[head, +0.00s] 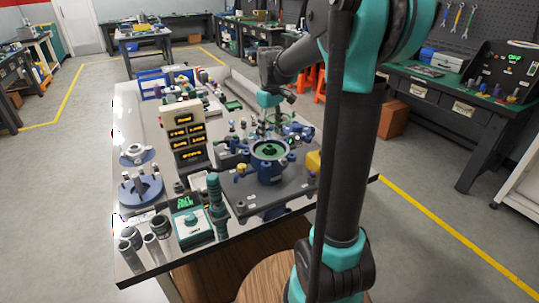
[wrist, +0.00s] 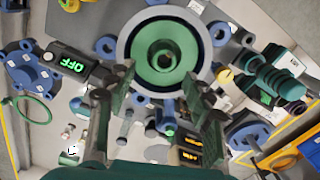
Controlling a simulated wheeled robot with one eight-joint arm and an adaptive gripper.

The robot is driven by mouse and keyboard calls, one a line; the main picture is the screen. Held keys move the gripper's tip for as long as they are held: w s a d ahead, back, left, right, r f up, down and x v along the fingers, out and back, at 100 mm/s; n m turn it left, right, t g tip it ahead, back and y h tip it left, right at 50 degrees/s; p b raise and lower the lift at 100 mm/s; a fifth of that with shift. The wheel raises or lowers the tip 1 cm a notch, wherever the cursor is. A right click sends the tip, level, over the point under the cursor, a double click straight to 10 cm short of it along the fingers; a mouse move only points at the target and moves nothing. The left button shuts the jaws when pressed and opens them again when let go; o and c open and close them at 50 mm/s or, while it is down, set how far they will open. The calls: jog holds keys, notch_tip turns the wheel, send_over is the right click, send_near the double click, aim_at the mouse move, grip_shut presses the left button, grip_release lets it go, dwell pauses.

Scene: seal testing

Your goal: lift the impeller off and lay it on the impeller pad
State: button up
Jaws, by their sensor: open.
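The green impeller (head: 269,150) sits inside the round blue-grey pump housing (head: 268,175) on a dark plate (head: 290,197) on the table. In the wrist view the impeller (wrist: 163,58) shows as a green disc with a raised round hub, ringed by the housing rim (wrist: 124,48). My gripper (head: 276,122) is above the table, just behind the housing in the head view. In the wrist view my gripper (wrist: 163,88) is open, with its two fingers wide apart and nothing between them. The impeller is in front of the fingertips, apart from them. I cannot tell which surface is the impeller pad.
A panel with several lit displays (head: 183,140) stands left of the housing. A teal ribbed column (head: 213,196) and a box with a green display (head: 190,222) stand at the front left. Small parts crowd the table around the plate.

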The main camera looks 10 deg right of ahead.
jog(key=shift+s+a+f, duration=0.1)
jog(key=shift+s+f, duration=0.05)
jog(key=shift+f, duration=1.3)
jog(key=shift+s+a+f, duration=0.1)
jog(key=shift+s+f, duration=0.05)
jog(key=shift+f, duration=1.25)
jog(key=shift+c, duration=0.4)
grip_shut()
